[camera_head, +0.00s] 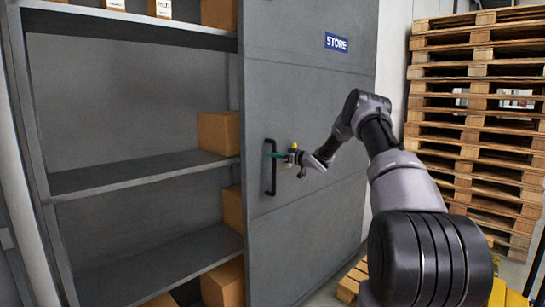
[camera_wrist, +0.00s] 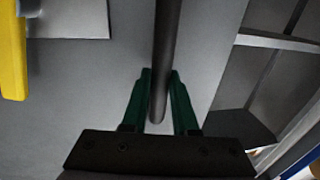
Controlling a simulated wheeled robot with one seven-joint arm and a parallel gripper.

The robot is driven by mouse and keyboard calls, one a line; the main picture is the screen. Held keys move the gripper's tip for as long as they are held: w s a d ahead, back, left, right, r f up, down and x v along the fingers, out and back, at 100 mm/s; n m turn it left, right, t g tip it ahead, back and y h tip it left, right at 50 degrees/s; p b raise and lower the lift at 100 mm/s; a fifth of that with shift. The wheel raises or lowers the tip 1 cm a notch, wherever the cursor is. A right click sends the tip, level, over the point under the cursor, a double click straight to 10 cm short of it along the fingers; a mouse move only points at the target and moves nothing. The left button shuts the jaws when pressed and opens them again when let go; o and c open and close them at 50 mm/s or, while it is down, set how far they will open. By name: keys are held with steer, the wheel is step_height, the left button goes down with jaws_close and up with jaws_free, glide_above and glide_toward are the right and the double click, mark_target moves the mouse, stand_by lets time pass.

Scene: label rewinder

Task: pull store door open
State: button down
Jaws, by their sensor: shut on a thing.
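The store door (camera_head: 310,110) is a large grey panel with a blue STORE sign (camera_head: 336,42) near its top. Open shelving shows to the left of its left edge. A black vertical bar handle (camera_head: 269,180) is fixed near that edge. My gripper (camera_head: 275,155) reaches it from the right, at the upper part of the bar. In the wrist view the dark handle (camera_wrist: 166,50) runs down between the green fingertips of my gripper (camera_wrist: 160,80), which is shut on it. Part of the door's face (camera_wrist: 100,80) lies behind the fingers.
Grey shelving (camera_head: 130,175) with cardboard boxes (camera_head: 217,133) stands left of the door. A tall stack of wooden pallets (camera_head: 475,110) stands at the right, with another low wooden piece (camera_head: 352,280) on the floor beside the door's foot.

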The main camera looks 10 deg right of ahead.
steer(key=shift+r, duration=0.1)
steer(key=c, duration=0.7)
jaws_free()
steer(key=shift+w, duration=0.1)
steer(key=v, duration=1)
steer(key=shift+s+d, duration=0.25)
steer(key=shift+s, duration=0.05)
